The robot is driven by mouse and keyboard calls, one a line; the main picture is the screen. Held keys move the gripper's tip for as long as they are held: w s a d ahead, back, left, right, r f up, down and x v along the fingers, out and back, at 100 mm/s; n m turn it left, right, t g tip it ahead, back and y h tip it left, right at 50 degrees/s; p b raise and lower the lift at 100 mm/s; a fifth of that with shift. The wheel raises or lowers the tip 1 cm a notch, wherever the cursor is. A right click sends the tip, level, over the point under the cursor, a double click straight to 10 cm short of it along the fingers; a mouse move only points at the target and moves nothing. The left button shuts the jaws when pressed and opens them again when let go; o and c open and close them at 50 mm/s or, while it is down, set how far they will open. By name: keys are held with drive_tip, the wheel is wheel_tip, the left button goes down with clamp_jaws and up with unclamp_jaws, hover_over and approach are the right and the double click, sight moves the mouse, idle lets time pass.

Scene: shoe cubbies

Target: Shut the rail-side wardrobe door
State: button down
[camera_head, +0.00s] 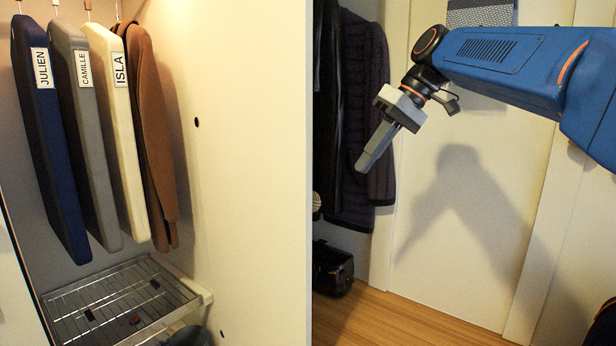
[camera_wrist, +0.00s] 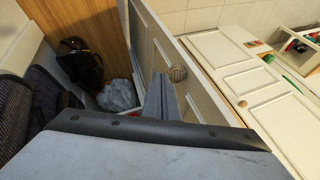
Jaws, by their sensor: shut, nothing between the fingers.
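A cream panel (camera_head: 245,170) stands open beside the hanging rail space in the head view and appears to be the rail-side door. I see its inner face and its near vertical edge. A round knob (camera_head: 316,203) sticks out just past that edge, on the far face. My gripper (camera_head: 362,168) is shut and empty, pointing down and left, to the right of the panel. Its fingers (camera_wrist: 160,85) show in the wrist view. Whether they touch the panel cannot be told.
Labelled garment covers (camera_head: 100,130) and a brown coat (camera_head: 150,110) hang left, above a wire shelf (camera_head: 70,325). Dark coats (camera_head: 365,80) hang behind my gripper, above a black bag (camera_head: 332,270). The wooden floor (camera_head: 400,325) below my arm is clear.

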sight(310, 175)
drive_tip(key=w+a+r+n+g+y, duration=0.1)
drive_tip(key=w+a+r+n, duration=0.1)
drive_tip(key=w+a+r, duration=0.15)
drive_tip(key=x, duration=0.3)
drive_tip(key=s+a+x, duration=0.1)
drive_tip(key=x, duration=0.2)
drive_tip(key=r+x, duration=0.1)
drive_tip(key=x, duration=0.3)
drive_tip(key=shift+s+a, duration=0.2)
drive_tip(key=shift+s, duration=0.05)
drive_tip(key=shift+s+a+f, duration=0.1)
drive_tip(key=shift+s+a, duration=0.5)
drive_tip(key=shift+a, duration=0.05)
drive_tip(key=shift+s+a, duration=0.1)
